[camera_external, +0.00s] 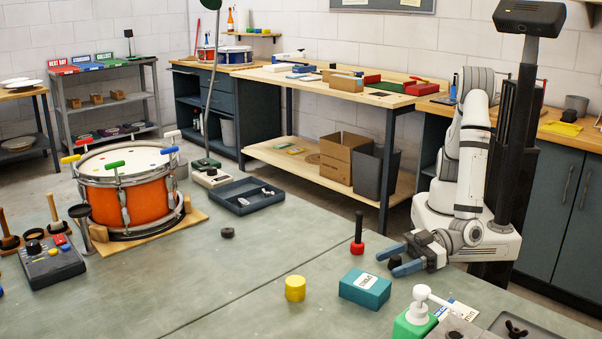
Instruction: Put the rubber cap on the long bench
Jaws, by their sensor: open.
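A small black piece (395,262), which may be the rubber cap, stands on the green-topped table between the blue-grey fingers of my gripper (392,260). The fingers are open around it; I cannot tell whether they touch it. Another small dark round piece (227,233) lies alone near the middle of the table, and I cannot tell for sure which of the two is the cap. A long wooden bench (283,78) with a lower shelf stands behind the table by the wall, probably the long bench.
An orange drum (128,200) stands at the left. The bench top holds trays and boxes, with bare wood at its front edge.

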